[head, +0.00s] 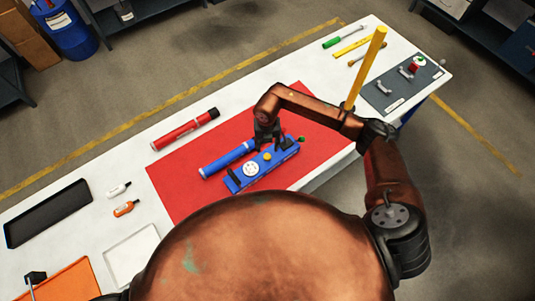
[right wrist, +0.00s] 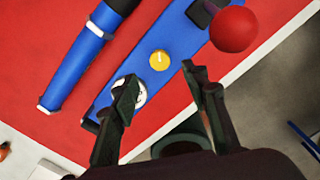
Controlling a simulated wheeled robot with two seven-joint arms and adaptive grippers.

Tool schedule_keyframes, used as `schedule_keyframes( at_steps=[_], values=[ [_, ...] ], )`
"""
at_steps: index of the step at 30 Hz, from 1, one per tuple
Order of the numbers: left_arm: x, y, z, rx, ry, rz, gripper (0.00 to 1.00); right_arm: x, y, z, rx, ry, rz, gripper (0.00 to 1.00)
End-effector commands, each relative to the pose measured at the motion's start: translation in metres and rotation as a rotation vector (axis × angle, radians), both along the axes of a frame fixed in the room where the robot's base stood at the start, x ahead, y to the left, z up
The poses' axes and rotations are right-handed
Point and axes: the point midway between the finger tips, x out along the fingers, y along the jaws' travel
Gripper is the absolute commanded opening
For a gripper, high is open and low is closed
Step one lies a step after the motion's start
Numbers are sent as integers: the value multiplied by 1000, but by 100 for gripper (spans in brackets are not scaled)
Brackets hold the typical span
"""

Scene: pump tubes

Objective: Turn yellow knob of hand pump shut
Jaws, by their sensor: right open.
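The blue hand pump (head: 236,184) lies on the red mat, with a long blue cylinder (head: 226,160) beside it. Its small yellow knob (head: 267,156) is on the top face, between a white dial (head: 250,170) and the pump's far end. In the right wrist view the yellow knob (right wrist: 159,60) has a pale mark on it. My right gripper (head: 267,138) is over the pump. Its two fingers (right wrist: 165,90) are apart with nothing between them, and the knob shows beyond the tips, untouched. One finger partly hides the dial. My left gripper is not in view.
A red ball (right wrist: 233,28) is close beyond the right fingertip. A red torch-like cylinder (head: 184,130) lies left of the mat (head: 180,185). A yellow post (head: 368,65) stands behind my right arm.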

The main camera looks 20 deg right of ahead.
Motion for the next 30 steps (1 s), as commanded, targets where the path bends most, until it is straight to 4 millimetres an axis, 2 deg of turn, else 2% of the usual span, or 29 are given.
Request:
schedule_keyframes(
  at_steps=[9, 15, 26, 30],
  values=[
    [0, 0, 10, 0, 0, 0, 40, -2, 0, -46, -1, 5, -2, 42],
    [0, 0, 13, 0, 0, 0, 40, -1, 0, -68, 1, 3, -1, 42],
    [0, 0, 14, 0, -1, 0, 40, -1, 0, -74, 0, 2, 2, 42],
    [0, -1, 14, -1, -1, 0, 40, -1, 0, -74, 1, 2, 2, 32]
  ],
)
